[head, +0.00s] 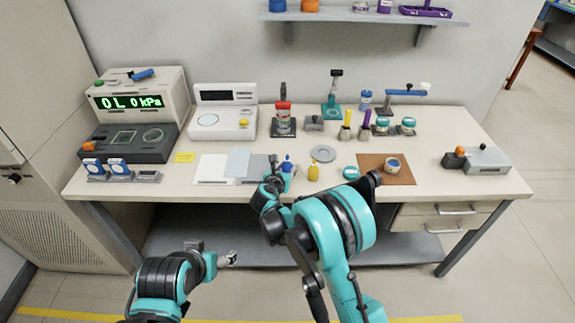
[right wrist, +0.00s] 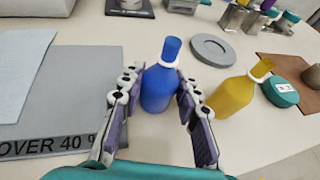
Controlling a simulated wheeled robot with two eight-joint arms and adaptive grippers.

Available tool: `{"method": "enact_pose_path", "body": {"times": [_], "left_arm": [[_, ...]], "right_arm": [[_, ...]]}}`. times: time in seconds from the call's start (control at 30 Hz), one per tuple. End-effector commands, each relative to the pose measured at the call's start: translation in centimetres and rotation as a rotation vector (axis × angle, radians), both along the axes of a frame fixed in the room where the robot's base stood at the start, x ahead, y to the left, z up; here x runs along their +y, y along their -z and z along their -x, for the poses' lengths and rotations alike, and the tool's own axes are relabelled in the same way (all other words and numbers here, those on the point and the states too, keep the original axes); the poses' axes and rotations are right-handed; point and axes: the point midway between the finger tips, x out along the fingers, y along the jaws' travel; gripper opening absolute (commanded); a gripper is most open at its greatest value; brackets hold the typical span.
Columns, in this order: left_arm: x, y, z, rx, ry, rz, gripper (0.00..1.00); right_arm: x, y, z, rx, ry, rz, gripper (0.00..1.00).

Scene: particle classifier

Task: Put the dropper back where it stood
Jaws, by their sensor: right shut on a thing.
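A blue bottle with a white collar and a narrow blue top, which looks like the dropper (right wrist: 160,88), is between the fingers of my right gripper (right wrist: 158,100). The gripper is shut on it, one finger on each side. The bottle is upright in the right wrist view; whether its base touches the table is unclear. In the head view the blue bottle (head: 287,164) shows just beyond my right gripper (head: 280,172), beside the grey mat. A similar yellow bottle (head: 313,172) stands to its right. My left gripper (head: 229,258) is low in front of the table, its finger opening too small to judge.
The grey mat marked "OVER 40 %" (right wrist: 70,115) lies left of the blue bottle. A round grey disc (right wrist: 213,50) lies behind the bottles. A teal round container (right wrist: 281,91) stands right of the yellow bottle. A brown mat (head: 400,175) with a small cup lies farther right.

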Motion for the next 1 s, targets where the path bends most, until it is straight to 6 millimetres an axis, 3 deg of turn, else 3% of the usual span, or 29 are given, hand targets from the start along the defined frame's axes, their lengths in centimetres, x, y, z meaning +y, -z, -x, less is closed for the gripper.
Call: {"method": "enact_pose_path", "body": {"times": [0.37,0.4,0.47,0.87,1.0], "left_arm": [[0.0,0.3,0.0,0.0,0.0,0.0,0.72],[0.0,0.3,0.0,0.0,0.0,0.0,0.72],[0.0,0.2,0.0,0.0,0.0,0.0,0.72],[0.0,-0.3,0.0,0.0,0.0,0.0,0.72],[0.0,-1.1,0.0,0.0,0.0,0.0,0.72]], "right_arm": [[0.0,0.3,0.0,0.0,0.0,0.0,0.03],[0.0,0.3,0.0,0.0,0.0,0.0,0.37],[0.0,0.2,0.0,0.0,0.0,0.0,0.53],[0.0,-0.3,0.1,0.0,0.0,0.0,0.53],[0.6,-1.3,2.2,0.0,-0.002,0.001,0.53]]}}
